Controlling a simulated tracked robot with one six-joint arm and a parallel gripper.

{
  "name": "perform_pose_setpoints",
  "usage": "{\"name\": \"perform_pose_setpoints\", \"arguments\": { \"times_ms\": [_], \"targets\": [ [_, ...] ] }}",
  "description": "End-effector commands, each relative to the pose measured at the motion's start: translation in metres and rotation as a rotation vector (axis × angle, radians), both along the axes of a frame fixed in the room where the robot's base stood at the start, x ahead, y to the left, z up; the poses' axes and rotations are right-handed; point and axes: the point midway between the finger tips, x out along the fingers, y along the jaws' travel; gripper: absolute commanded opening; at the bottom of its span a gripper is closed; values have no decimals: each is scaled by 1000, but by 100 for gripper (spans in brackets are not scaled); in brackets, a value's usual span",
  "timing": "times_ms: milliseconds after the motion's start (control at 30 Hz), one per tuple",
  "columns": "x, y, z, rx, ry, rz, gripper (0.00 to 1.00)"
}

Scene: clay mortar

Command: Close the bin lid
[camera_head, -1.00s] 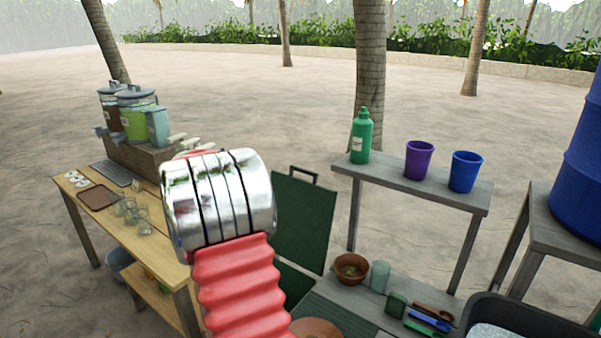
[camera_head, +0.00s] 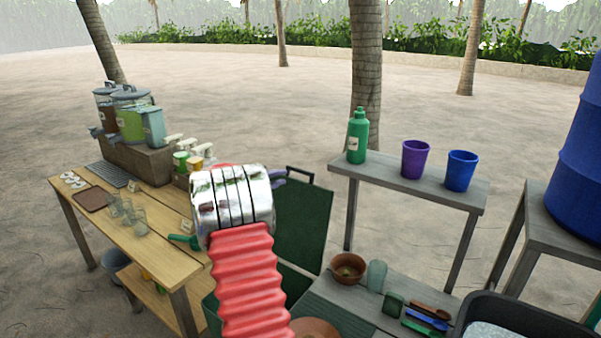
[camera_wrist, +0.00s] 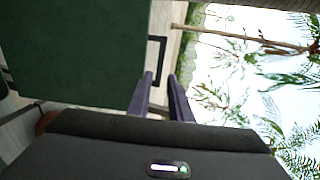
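The bin lid (camera_head: 306,225) is a dark green panel standing raised and steeply tilted, with a black handle (camera_head: 300,171) at its top edge. More green bin body (camera_head: 295,279) shows below it, partly hidden by my red arm. In the wrist view the lid (camera_wrist: 75,50) fills the left, and its handle (camera_wrist: 157,60) is just ahead of my fingers. My gripper (camera_wrist: 159,78) has two purple fingers apart with a gap between them. In the head view my gripper (camera_head: 279,178) is mostly hidden behind my silver wrist, close to the handle.
A wooden table (camera_head: 160,249) with drink dispensers and glasses stands left. A grey shelf (camera_head: 410,184) with a green bottle (camera_head: 357,135) and purple and blue cups is at right. A lower bench holds a brown bowl (camera_head: 348,268) and utensils.

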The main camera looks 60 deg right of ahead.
Motion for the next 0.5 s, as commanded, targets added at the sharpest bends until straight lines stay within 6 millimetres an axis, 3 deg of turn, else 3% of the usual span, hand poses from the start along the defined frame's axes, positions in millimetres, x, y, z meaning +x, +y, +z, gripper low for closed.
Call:
{"name": "perform_pose_setpoints", "arguments": {
  "times_ms": [500],
  "targets": [
    [-13, -74, -17, 0, 1, -1, 19]
  ]
}}
